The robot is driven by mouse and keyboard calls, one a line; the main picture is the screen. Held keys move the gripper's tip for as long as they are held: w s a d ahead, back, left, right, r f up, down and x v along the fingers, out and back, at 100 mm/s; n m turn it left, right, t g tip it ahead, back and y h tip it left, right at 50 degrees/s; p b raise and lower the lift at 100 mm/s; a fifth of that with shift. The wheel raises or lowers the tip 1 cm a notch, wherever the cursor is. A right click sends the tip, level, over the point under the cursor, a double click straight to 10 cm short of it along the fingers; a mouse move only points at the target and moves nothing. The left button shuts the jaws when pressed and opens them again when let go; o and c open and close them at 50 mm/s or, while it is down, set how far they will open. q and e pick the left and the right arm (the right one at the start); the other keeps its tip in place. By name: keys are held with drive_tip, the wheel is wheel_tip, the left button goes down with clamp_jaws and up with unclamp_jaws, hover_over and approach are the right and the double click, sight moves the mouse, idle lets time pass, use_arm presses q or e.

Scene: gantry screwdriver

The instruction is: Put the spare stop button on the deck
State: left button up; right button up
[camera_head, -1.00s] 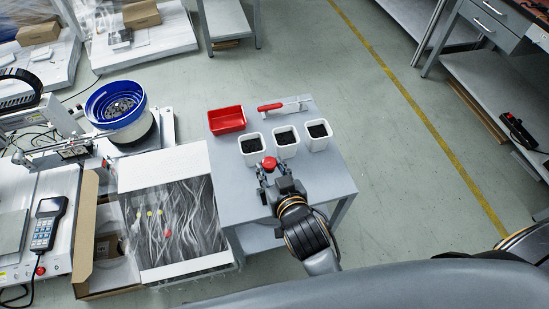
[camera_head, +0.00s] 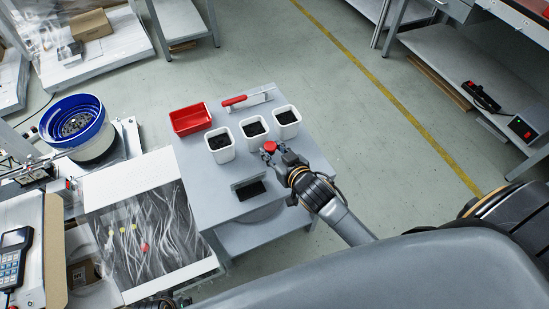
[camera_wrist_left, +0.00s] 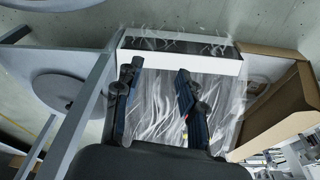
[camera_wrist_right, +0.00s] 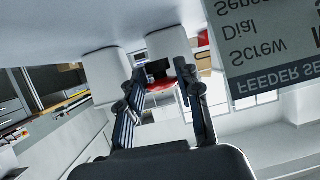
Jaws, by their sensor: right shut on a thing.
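The red stop button (camera_head: 270,146) is held in my right gripper (camera_head: 277,153), just in front of the white pots on the grey table (camera_head: 215,215). The right wrist view shows red (camera_wrist_right: 160,84) between its fingers (camera_wrist_right: 162,80), partly hidden by them. My left gripper (camera_wrist_left: 157,88) is open and empty in the left wrist view, over the clear bag (camera_wrist_left: 155,110) in the white-edged box. In the head view only a bit of the left arm shows at the bottom edge. I cannot tell which surface is the deck.
White pots (camera_head: 220,146) with dark contents, a red bin (camera_head: 190,119) and a red-handled tool (camera_head: 235,101) stand along the table's back. A small sign stand (camera_head: 249,187) stands on its front part. A blue bowl feeder (camera_head: 76,122) and a pendant (camera_head: 14,255) are at left.

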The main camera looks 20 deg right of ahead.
sight(275, 158)
drive_tip(key=shift+w+d+f, duration=0.1)
drive_tip(key=shift+d+f, duration=0.1)
drive_tip(key=shift+f, duration=0.05)
use_arm(q)
drive_tip(key=shift+w+r+b, duration=0.2)
drive_tip(key=shift+r+b, duration=0.05)
drive_tip(key=shift+r, duration=0.6)
drive_tip(key=shift+w+r+b, duration=0.2)
drive_tip(key=shift+w+r, duration=0.05)
drive_tip(key=shift+r, duration=0.55)
drive_tip(key=shift+w+r+b, duration=0.2)
drive_tip(key=shift+r+b, duration=0.05)
drive_tip(key=shift+r, duration=0.6)
use_arm(e)
drive_tip(key=shift+f, duration=1.6)
drive_tip(key=shift+f, duration=0.1)
use_arm(q)
drive_tip(key=shift+d+r, duration=0.1)
use_arm(e)
drive_tip(key=o, duration=1)
drive_tip(key=shift+o, duration=0.2)
